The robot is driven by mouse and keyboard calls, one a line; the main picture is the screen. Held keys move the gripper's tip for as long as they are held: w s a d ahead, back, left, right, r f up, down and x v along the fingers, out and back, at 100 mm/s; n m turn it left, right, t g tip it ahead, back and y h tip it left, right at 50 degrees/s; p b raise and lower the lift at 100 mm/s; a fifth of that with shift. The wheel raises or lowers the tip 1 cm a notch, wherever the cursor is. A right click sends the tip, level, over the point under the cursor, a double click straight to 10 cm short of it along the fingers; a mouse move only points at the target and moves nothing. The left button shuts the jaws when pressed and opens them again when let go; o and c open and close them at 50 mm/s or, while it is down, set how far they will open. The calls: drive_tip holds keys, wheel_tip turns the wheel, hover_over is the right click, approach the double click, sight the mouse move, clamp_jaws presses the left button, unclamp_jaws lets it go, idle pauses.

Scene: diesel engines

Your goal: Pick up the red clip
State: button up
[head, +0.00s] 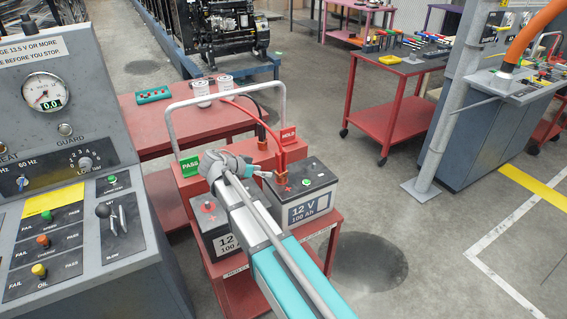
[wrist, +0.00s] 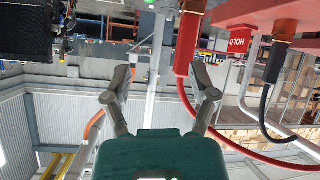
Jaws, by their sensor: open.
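The red clip (wrist: 187,45) shows in the wrist view as a red sleeve with a copper-coloured end at the top edge and a red cable trailing from it. The clip appears beyond the tips, nearer the right finger in the wrist view. In the head view my gripper (head: 264,174) is just left of the clip; contact is unclear.
A second clip (wrist: 277,64) with a black cable hangs near the red HOLD tag (wrist: 240,40). A green PASS tag (head: 189,166) and a grey frame (head: 169,125) rise from the red cart (head: 326,230). A grey console (head: 75,215) stands left.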

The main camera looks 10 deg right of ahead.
drive_tip(key=m+t+h, duration=0.1)
drive_tip(key=m+h, duration=0.1)
approach(277, 155)
drive_tip(key=s+a, duration=0.1)
drive_tip(key=shift+a+r+p, duration=0.15)
drive_tip(key=shift+a+p, duration=0.1)
drive_tip(key=shift+p, duration=0.15)
drive_tip(key=shift+d, duration=0.1)
drive_tip(key=b+x, duration=0.1)
drive_tip(key=x, duration=0.2)
drive_tip(key=b+x, duration=0.2)
drive_tip(key=x, duration=0.2)
drive_tip(key=shift+f, duration=0.25)
drive_tip(key=shift+w+d+f+y, duration=0.15)
drive_tip(key=shift+w+d+y, duration=0.2)
drive_tip(key=shift+d, duration=0.2)
drive_tip(key=shift+w+r+b+x, duration=0.15)
drive_tip(key=shift+b+x, duration=0.3)
drive_tip(key=shift+x, duration=0.85)
drive_tip(key=shift+w+r+b+x, duration=0.15)
drive_tip(key=shift+b+x, duration=0.25)
drive_tip(key=shift+x, duration=0.85)
drive_tip(key=shift+d, duration=0.1)
clamp_jaws()
